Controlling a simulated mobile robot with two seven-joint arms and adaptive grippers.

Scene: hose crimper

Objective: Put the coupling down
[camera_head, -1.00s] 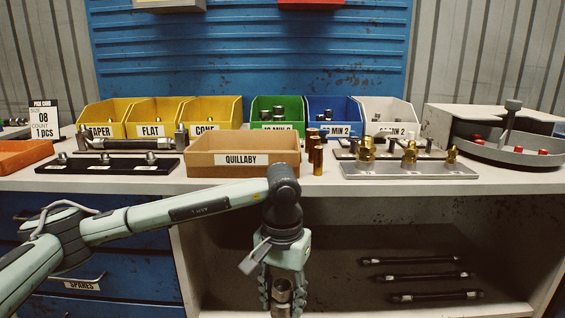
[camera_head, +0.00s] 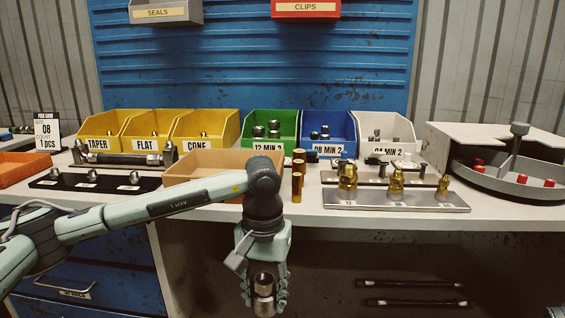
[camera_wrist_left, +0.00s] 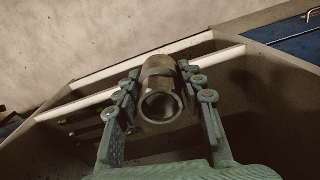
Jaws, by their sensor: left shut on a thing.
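My left gripper (camera_head: 264,292) is shut on a metal coupling (camera_head: 264,283), a short grey tube with an open bore. In the head view it hangs low in front of the bench edge, before the open shelf space. In the left wrist view the coupling (camera_wrist_left: 160,92) sits between the two green fingers (camera_wrist_left: 160,100), with its open end toward the camera. The coupling touches no surface that I can see. The right gripper does not show.
The bench (camera_head: 490,212) holds a wooden tray (camera_head: 208,161) partly hidden by my arm, a grey plate with brass fittings (camera_head: 396,199), brass cylinders (camera_head: 297,180) and a black strip with fittings (camera_head: 92,181). Yellow, green (camera_head: 262,146), blue and white bins stand behind. Hoses (camera_head: 415,302) lie below.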

